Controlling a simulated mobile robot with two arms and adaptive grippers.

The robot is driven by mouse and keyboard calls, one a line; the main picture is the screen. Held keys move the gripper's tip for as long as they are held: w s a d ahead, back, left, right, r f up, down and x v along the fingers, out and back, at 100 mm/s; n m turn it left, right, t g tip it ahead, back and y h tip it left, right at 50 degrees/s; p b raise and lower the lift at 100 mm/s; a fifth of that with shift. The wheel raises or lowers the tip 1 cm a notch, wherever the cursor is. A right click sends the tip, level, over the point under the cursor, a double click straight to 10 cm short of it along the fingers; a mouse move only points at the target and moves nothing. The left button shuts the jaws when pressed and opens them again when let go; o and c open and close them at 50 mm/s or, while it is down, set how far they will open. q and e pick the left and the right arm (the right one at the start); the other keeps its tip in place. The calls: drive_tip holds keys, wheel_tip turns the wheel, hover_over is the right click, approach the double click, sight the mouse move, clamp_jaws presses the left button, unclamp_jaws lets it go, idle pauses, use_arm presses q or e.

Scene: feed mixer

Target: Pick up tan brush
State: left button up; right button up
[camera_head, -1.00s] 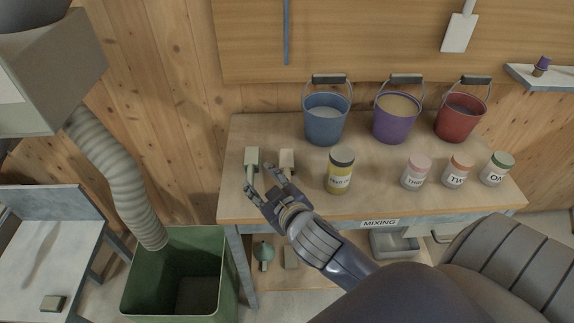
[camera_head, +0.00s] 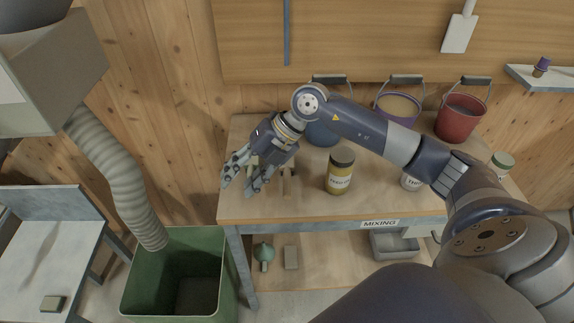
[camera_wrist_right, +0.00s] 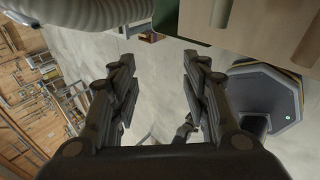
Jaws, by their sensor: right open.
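My left gripper is not in view.
Blue (camera_head: 322,134), purple (camera_head: 397,107) and red (camera_head: 459,117) buckets stand along the back. A green bin (camera_head: 179,238) is on the floor left of the table. My right arm covers part of the tabletop.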

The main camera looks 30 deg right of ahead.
sight(288, 177)
drive_tip(key=d+m+g+h, duration=0.15)
drive_tip(key=d+h, duration=0.45)
drive_tip(key=d, duration=0.9)
drive_tip(key=shift+m, duration=0.35)
drive_tip(key=f, duration=0.3)
drive_tip(key=f+p, duration=0.1)
drive_tip(key=f, duration=0.1)
drive_tip(key=shift+s+a+f, duration=0.1)
drive_tip(key=shift+a+f, duration=0.2)
drive_tip(key=shift+f, duration=0.05)
drive_tip(key=shift+w+a+f+p, duration=0.2)
drive_tip(key=shift+f+p, duration=0.3)
drive_tip(key=shift+f, duration=0.05)
drive_tip(key=f, duration=0.1)
drive_tip(key=f+p, duration=0.1)
drive_tip(key=w+f, duration=0.1)
drive_tip(key=shift+a+f, duration=0.2)
drive_tip(key=shift+a, duration=0.2)
drive_tip(key=shift+w+f, duration=0.1)
drive_tip(key=shift+f, duration=0.3)
drive_tip(key=shift+c, duration=0.6)
clamp_jaws()
